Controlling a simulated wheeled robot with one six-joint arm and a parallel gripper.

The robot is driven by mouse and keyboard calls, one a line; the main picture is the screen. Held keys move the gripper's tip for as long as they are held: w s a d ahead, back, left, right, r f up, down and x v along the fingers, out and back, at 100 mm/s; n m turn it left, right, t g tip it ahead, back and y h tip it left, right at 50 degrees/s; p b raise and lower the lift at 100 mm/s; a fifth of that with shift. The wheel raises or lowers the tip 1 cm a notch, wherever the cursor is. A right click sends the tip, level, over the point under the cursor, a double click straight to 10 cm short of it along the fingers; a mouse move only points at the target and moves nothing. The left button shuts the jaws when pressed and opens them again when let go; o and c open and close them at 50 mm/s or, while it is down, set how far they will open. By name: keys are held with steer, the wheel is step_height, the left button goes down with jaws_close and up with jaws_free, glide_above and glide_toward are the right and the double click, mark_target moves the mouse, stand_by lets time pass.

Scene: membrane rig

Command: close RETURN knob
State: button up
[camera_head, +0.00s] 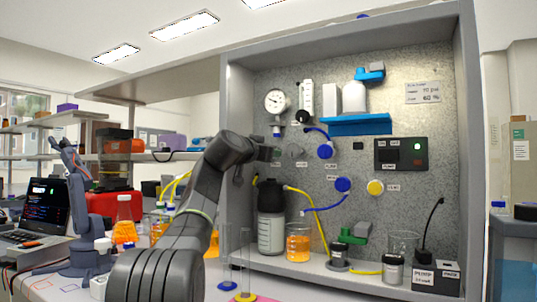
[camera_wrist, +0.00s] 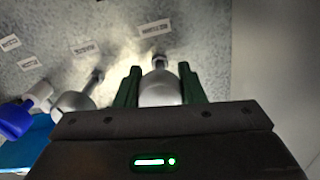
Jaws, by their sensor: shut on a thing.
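My gripper (camera_wrist: 158,84) has its two green fingers on either side of a rounded grey knob (camera_wrist: 160,90) on the speckled panel, shut on it. The knob's short stem runs into the panel. The label beside it (camera_wrist: 155,28) is too blurred to read, so I cannot tell whether this is the RETURN knob. In the head view my gripper (camera_head: 268,154) is at the panel's left part and hides the held knob. A second grey knob (camera_wrist: 75,103) and a blue knob (camera_wrist: 14,119) stand to the left in the wrist view.
A dark-capped bottle (camera_head: 271,232) and an orange beaker (camera_head: 298,243) stand below my gripper. A gauge (camera_head: 277,101) is above it, and the cabinet's side wall (camera_head: 238,150) is close by.

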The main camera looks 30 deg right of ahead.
steer(key=shift+f, duration=0.15)
steer(key=o, duration=1)
steer(key=b+v, duration=0.3)
steer(key=v, duration=1)
steer(key=shift+s+a, duration=0.2)
steer(key=shift+a, duration=0.15)
steer(key=p+x, duration=0.3)
steer(key=x, duration=1.1)
steer(key=shift+a, duration=0.2)
